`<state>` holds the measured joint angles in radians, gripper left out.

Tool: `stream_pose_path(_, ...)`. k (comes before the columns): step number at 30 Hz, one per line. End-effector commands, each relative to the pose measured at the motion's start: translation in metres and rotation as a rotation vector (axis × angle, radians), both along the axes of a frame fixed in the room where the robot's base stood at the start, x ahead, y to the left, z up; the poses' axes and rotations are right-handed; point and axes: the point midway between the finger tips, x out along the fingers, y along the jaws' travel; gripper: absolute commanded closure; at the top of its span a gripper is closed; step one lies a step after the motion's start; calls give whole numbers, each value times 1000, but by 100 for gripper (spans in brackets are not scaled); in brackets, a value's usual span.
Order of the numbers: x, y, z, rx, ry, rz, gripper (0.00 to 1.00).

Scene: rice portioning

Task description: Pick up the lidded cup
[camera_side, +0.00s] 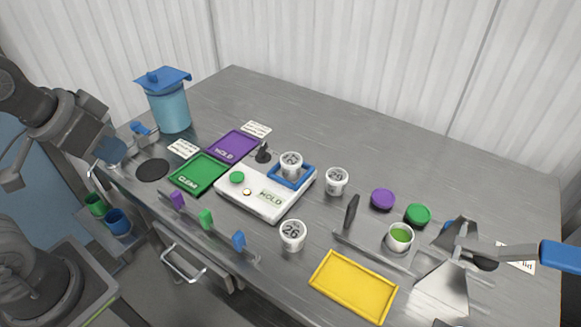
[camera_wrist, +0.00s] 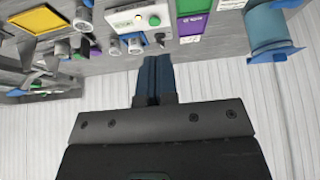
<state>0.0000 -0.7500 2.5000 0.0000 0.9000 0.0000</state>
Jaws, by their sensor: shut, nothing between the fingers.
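Several small white cups with dark numbers show in the side view: one (camera_side: 291,163) inside a blue square frame on the scale, one (camera_side: 336,181) to the right of the scale, and one (camera_side: 293,235) in front of it. An open-looking cup with green contents (camera_side: 400,237) stands on a metal stand at the right. Which cup wears a lid is too small to tell. My gripper (camera_wrist: 152,82) is shut and empty, its dark blue fingers together in the wrist view. It is well apart from the cups, which show beyond the fingertips.
The white scale (camera_side: 258,205) stands mid-table beside green (camera_side: 200,172) and purple (camera_side: 234,145) mats. Purple (camera_side: 383,199) and green (camera_side: 417,214) discs lie at right, near a metal funnel (camera_side: 443,290). A yellow tray (camera_side: 318,284) is at the front edge. A blue-lidded container (camera_side: 168,108) stands back left. The table's back right is clear.

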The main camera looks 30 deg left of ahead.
Motion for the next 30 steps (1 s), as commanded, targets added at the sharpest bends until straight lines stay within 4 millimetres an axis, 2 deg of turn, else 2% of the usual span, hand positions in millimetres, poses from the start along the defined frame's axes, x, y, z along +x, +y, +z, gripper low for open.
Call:
stream_pose_path(12,0,0,0,0,0,0,98)
stream_pose_path(30,0,0,0,0,0,0,41)
